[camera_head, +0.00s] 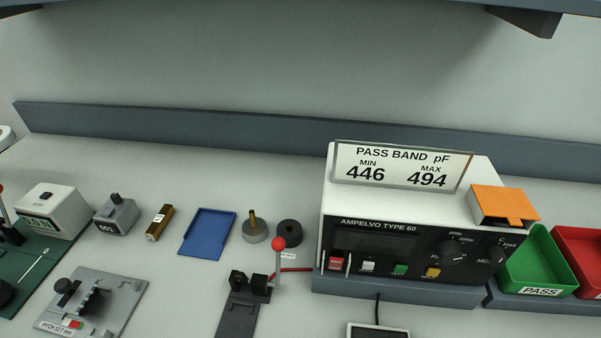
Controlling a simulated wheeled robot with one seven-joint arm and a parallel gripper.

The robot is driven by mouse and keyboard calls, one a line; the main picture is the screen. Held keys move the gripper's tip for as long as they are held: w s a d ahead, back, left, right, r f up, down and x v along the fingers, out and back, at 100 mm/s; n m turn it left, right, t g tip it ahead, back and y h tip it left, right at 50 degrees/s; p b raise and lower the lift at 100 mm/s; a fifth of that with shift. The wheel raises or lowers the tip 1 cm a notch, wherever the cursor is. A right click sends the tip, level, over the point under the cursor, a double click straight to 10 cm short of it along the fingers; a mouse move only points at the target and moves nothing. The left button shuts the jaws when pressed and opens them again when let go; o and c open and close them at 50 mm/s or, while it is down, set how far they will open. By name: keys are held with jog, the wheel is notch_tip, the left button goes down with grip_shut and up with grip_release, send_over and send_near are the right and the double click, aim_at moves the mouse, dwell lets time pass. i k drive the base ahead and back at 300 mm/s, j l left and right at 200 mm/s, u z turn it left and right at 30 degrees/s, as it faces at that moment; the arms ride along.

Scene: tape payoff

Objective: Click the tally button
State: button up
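A small grey box (119,220) with a dark number window, which looks like a tally counter, stands on the bench left of centre. A dark button or knob (116,198) sticks up from its top. The digits look like 001 or 501 and are too small to be sure of. My gripper is not in view, and nothing covers the box.
A white box (54,208) stands left of it and a brass block (159,223) right of it. A blue tray (208,233), a red-knobbed lever fixture (240,300) and a large meter (325,240) follow rightward. A grey fixture (110,310) lies in front. A shelf (300,5) overhangs.

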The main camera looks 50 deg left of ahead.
aim_at(107, 212)
jog(key=u, duration=2.6)
